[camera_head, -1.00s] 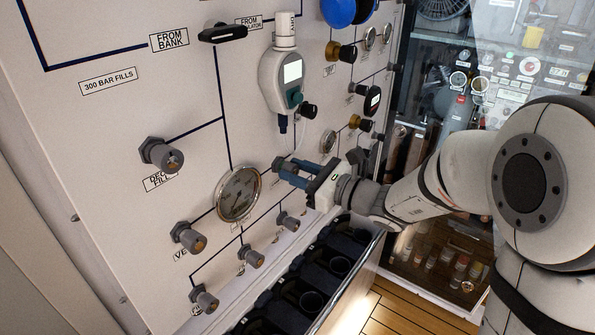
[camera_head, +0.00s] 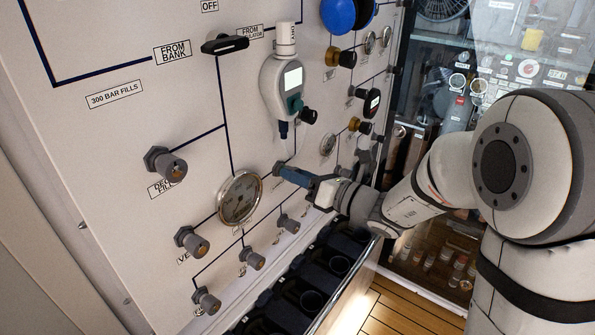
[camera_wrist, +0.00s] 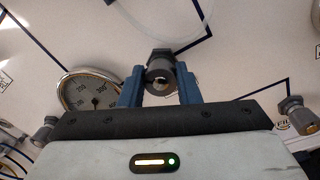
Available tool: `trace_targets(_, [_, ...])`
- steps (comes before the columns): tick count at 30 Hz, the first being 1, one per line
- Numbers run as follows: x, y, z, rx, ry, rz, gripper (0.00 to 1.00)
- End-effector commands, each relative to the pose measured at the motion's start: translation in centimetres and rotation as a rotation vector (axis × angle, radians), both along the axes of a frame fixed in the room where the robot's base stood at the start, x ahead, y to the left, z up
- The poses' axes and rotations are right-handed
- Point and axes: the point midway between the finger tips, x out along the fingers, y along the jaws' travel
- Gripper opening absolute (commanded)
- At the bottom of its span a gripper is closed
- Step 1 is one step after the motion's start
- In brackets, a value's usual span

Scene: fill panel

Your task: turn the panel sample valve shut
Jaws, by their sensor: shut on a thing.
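A small grey valve knob (camera_wrist: 159,70) sits between my two blue fingers in the wrist view, with its hex collar against the white panel (camera_head: 120,120). My gripper (camera_head: 284,172) is shut on this knob, just right of the round pressure gauge (camera_head: 240,197). The gauge also shows left of the fingers in the wrist view (camera_wrist: 88,90). The knob is mostly hidden by the fingers in the head view. I cannot read a label for it, so I cannot confirm from lettering that it is the sample valve.
A grey-white analyser (camera_head: 283,88) hangs above my gripper. A dark rack (camera_head: 310,280) runs along the panel's foot. A glass-fronted cabinet (camera_head: 450,130) is at right.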

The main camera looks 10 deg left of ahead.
Motion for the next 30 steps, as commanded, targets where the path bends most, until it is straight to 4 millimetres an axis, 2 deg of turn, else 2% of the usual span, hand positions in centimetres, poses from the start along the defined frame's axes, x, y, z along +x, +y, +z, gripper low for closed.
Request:
trace_targets(18, [0.11, -0.05, 0.1, 0.216, 0.527, 0.0, 0.07])
trace_targets(30, [0.15, -0.09, -0.14, 0.304, 0.735, -0.001, 0.07])
